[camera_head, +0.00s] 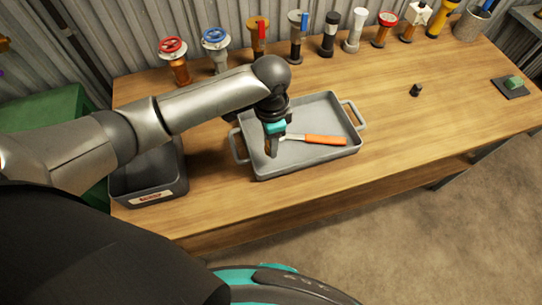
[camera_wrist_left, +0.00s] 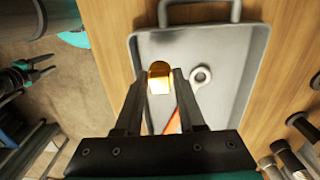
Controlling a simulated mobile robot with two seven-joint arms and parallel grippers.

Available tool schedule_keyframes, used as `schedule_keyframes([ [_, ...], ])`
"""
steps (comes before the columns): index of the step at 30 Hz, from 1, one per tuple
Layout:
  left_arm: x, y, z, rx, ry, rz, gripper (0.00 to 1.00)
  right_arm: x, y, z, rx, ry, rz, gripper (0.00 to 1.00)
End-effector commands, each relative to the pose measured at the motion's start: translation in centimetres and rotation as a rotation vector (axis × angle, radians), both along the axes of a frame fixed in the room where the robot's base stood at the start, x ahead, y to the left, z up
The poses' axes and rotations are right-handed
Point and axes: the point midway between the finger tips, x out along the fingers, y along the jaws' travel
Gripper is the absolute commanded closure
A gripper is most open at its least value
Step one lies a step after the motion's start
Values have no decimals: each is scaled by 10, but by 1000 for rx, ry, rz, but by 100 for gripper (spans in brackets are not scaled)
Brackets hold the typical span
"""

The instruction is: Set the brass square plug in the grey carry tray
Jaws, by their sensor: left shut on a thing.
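My left gripper (camera_head: 271,150) is over the left part of the grey carry tray (camera_head: 322,160). In the left wrist view, my left gripper (camera_wrist_left: 160,82) is shut on the brass square plug (camera_wrist_left: 159,78), whose gold face shows between the fingertips. The tray (camera_wrist_left: 232,60) lies below it in that view. In the head view the fingers hide most of the plug, and I cannot tell whether it touches the tray floor. A small dark part with prongs (camera_wrist_left: 30,72) at the left wrist view's left edge looks like my right gripper, too small to read.
An orange-handled tool (camera_head: 322,139) lies in the tray just right of the left gripper. A dark bin (camera_head: 150,172) stands left of the tray. Several valves and fittings (camera_head: 298,38) line the back. A small black piece (camera_head: 416,90) sits right. The right front tabletop is clear.

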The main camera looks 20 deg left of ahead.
Motion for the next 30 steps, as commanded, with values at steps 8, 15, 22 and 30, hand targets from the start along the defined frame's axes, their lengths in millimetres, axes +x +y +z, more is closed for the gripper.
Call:
schedule_keyframes([
  [8,0,0,-26,0,0,0,100,0,0,-7,0,0,0,45],
  [15,0,0,-61,1,1,0,100,0,0,-18,0,1,0,45],
  [22,0,0,-64,0,-2,0,100,-1,0,-18,0,1,0,45],
  [30,0,0,-67,1,-1,0,54,-2,0,-18,0,3,1,45],
])
